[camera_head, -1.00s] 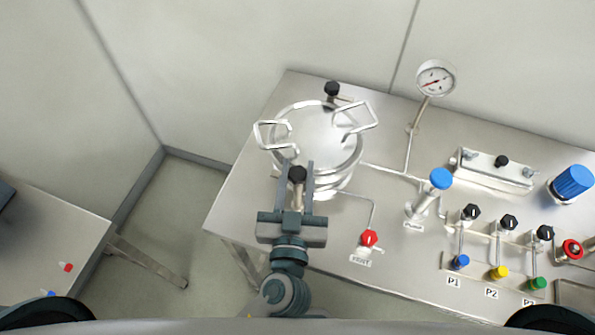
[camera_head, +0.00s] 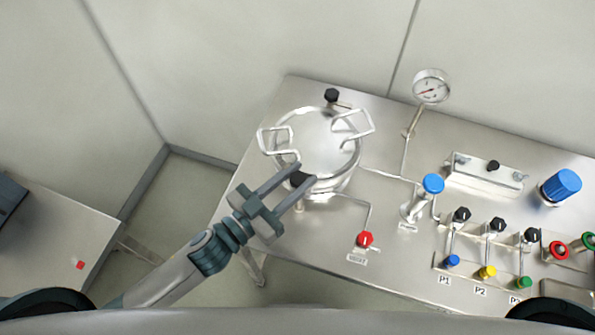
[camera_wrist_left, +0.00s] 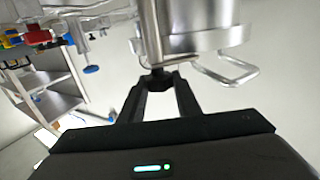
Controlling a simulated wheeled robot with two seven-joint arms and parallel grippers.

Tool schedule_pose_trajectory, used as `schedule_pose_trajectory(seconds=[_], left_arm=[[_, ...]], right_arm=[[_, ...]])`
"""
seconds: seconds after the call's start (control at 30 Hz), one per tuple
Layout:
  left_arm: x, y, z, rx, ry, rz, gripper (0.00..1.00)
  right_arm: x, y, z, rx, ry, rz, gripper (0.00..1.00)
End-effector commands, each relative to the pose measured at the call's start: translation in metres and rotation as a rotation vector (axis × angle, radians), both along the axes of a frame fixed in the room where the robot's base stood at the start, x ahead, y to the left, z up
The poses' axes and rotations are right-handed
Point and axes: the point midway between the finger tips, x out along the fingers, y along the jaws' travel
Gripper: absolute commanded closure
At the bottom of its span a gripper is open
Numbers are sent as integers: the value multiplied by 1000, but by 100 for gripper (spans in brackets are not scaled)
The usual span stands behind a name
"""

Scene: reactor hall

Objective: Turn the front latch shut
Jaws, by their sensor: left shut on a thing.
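The round steel vessel (camera_head: 325,140) stands on the steel bench with its lid and two wire handles on top. The front latch has a black knob (camera_head: 299,179) at the vessel's near rim. My left gripper (camera_head: 304,173) reaches in from the lower left with its fingers on either side of this knob, shut on it. In the left wrist view the black knob (camera_wrist_left: 159,80) sits between the fingertips, against the vessel's side. The fingers partly hide the latch. A back latch with a black knob (camera_head: 332,95) is at the far rim. My right gripper is not in view.
Right of the vessel are a red-handled vent valve (camera_head: 365,239), a blue-topped fitting (camera_head: 433,184), a pressure gauge (camera_head: 431,86) and several black-knobbed valves. Another table (camera_head: 60,235) stands at the left. Floor shows between the two tables.

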Motion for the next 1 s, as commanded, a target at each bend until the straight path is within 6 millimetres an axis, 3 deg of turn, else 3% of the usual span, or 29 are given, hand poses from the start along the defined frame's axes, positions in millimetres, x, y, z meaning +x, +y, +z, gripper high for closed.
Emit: schedule_pose_trajectory(seconds=[0.43,1.0], left_arm=[[5,2,3,5,-8,-308,92],[5,0,1,3,-7,-672,92]], right_arm=[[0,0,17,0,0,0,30],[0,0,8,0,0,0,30]])
